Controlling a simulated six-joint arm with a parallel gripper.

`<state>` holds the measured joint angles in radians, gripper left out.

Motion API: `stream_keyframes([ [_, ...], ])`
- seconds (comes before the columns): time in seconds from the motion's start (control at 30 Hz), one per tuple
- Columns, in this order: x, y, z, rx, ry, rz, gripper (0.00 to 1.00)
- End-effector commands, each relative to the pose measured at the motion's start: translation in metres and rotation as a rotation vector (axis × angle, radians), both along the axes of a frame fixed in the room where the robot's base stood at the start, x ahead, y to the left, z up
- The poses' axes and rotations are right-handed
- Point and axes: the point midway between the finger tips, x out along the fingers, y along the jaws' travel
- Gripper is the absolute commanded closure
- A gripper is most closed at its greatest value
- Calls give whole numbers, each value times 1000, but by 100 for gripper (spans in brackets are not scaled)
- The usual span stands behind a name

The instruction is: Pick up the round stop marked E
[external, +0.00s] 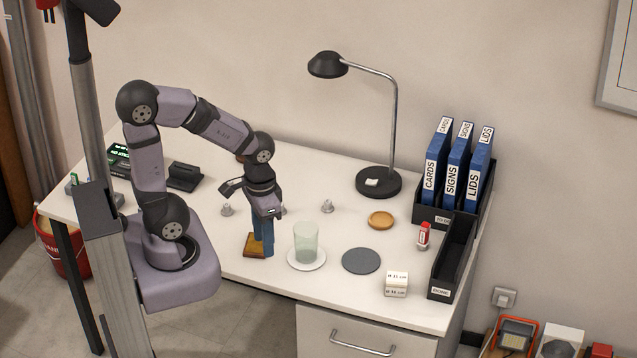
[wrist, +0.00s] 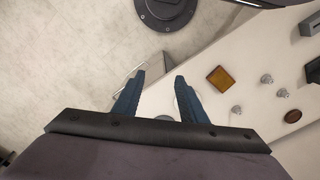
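Several small grey metal stops stand on the white desk. In the external view one is left of my gripper (external: 227,210), one is right of it (external: 327,206), and another is partly hidden behind it (external: 283,210). Three small grey pieces also show right of the fingers in the wrist view (wrist: 266,79), (wrist: 282,93), (wrist: 236,109). They are too small for me to read any letter, so I cannot tell which is marked E. My gripper (external: 262,250) points down near the desk front. In the wrist view its blue fingers (wrist: 159,76) are apart with nothing gripped between them.
A brown square pad (external: 253,248) lies near my fingertips. A glass (external: 306,240) on a white disc and a grey disc (external: 361,261) are to the right. The lamp (external: 378,184), orange dish (external: 381,220), binders (external: 451,165) and black tray (external: 454,262) stand farther right.

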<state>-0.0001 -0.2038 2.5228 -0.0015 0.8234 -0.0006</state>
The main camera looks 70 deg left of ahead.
Motion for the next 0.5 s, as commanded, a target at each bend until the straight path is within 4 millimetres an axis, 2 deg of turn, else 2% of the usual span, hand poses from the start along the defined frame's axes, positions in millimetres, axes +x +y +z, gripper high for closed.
stream_keyframes([
  [0.13, 2, 0, 28, 0, -9, 0, 62],
  [0.2, 9, 0, 15, -40, -7, 119, 62],
  [0.37, 35, -1, 1, -163, -22, 458, 62],
  [0.5, 71, 9, -12, -316, -33, 844, 62],
])
